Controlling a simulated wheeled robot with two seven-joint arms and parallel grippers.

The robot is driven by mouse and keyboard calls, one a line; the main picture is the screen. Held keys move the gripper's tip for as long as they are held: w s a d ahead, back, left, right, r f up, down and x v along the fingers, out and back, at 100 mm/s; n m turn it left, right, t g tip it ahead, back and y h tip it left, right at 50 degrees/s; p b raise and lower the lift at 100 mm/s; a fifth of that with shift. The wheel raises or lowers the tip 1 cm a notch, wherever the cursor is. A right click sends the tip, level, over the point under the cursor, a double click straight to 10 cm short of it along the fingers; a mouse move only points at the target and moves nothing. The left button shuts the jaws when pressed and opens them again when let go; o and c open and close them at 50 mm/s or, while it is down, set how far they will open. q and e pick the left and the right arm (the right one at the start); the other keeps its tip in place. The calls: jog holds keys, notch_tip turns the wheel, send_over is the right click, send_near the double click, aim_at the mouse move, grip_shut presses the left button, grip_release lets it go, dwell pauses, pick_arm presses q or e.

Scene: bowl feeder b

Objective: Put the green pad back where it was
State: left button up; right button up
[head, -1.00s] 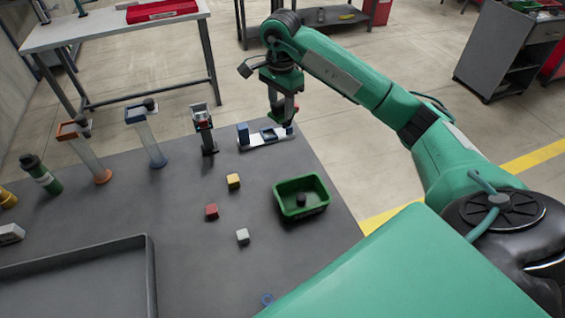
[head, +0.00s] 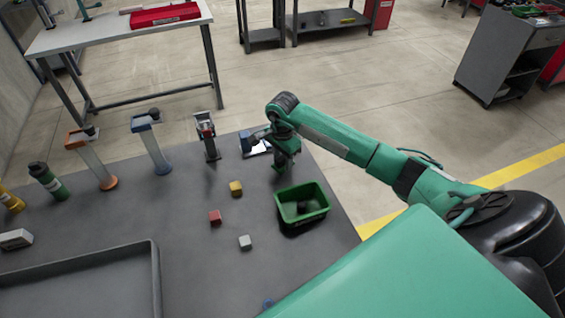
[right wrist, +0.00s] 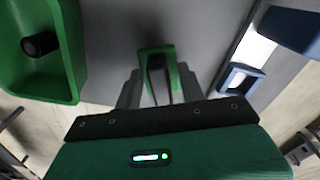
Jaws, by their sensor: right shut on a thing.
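My right gripper (head: 284,166) is low over the grey table, between the white-and-blue fixture and the green bin. In the right wrist view its two grey fingers (right wrist: 157,92) are shut on a green piece, the green pad (right wrist: 155,52), which has a dark middle. In the head view the pad cannot be told apart from the green gripper. The fixture's white base (head: 260,149) lies just left of the gripper, partly hidden by the arm. The right wrist view shows its blue frame (right wrist: 240,78) and blue block (right wrist: 292,32) to the right, apart from the pad.
The green bin (head: 318,211) with a black knob (right wrist: 40,44) stands close to the gripper. Yellow (head: 236,188), red (head: 215,217) and grey (head: 245,242) cubes lie left of it. Several tube stands line the far-left edge. A grey tray (head: 153,262) is at the front left.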

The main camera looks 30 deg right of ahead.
notch_tip(320, 180, down, 2)
jog(key=shift+f, duration=0.35)
jog(key=shift+f, duration=0.15)
jog(key=o, duration=1)
jog(key=shift+o, duration=0.2)
